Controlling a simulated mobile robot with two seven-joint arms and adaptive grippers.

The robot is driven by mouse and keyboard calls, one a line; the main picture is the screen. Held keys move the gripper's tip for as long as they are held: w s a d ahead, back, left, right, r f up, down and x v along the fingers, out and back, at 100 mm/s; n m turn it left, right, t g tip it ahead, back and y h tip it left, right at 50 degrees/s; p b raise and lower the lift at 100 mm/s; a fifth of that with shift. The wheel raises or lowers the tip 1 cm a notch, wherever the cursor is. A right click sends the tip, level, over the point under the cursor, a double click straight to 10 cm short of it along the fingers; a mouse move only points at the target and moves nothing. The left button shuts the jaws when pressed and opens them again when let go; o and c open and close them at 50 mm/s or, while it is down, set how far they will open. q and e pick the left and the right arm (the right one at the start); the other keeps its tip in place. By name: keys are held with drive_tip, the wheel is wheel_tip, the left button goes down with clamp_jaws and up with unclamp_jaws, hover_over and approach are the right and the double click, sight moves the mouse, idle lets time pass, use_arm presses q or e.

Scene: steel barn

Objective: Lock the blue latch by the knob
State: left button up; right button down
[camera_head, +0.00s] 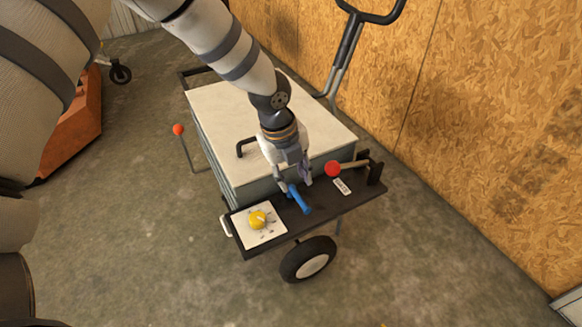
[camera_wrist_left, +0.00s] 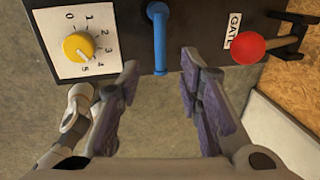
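The blue latch (camera_head: 300,200) is a blue bar on the black shelf at the front of a cart. In the left wrist view the blue latch (camera_wrist_left: 160,42) runs from a rounded blue end at the top to its lower end near the shelf edge. My left gripper (camera_head: 293,184) comes down from above, close to the latch. In the left wrist view my left gripper (camera_wrist_left: 160,64) is open, with one finger on each side of the bar's lower end and visible gaps between. Nothing is held. My right gripper is not in view.
A red ball knob (camera_head: 333,168) labelled GATE sits to the right of the latch, near a black bracket (camera_head: 375,168). A yellow dial (camera_head: 258,219) on a white plate is to the left. The cart's pale lid (camera_head: 220,110) lies behind; a plywood wall (camera_head: 480,110) stands right.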

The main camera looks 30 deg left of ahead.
use_arm(q)
drive_tip(key=r, duration=0.3)
drive_tip(key=s+r, duration=0.1)
drive_tip(key=r, duration=0.1)
drive_tip(key=shift+a, duration=0.25)
